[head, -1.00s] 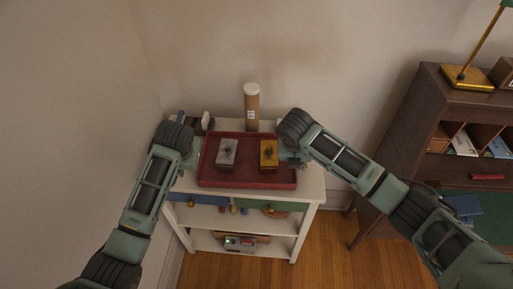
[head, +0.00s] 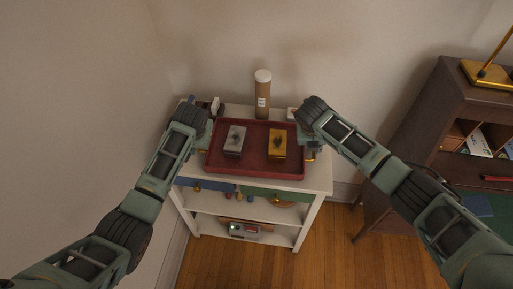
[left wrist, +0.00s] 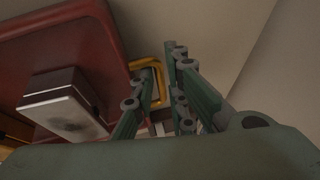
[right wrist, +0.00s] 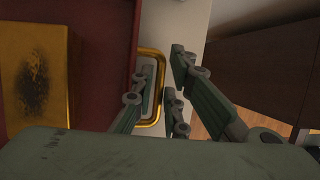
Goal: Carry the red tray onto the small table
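The red tray (head: 255,167) rests on top of a white shelf unit (head: 318,181). It carries a silver box (head: 234,141) and a gold box (head: 277,143), both dark-smudged on top. My left gripper (head: 207,140) is at the tray's left end. In the left wrist view its fingers (left wrist: 160,85) are apart, with a gold handle (left wrist: 139,64) between them. My right gripper (head: 308,150) is at the right end. In the right wrist view its fingers (right wrist: 164,75) are apart around the other gold handle (right wrist: 151,52), with a gap visible. I cannot identify a separate small table.
A capped brown tube (head: 262,95) stands behind the tray against the wall. Small items sit behind my left gripper. The shelf has drawers and a device (head: 243,230) below. A dark wooden desk (head: 427,125) with a brass lamp is at right. Wooden floor (head: 330,250) lies open in front.

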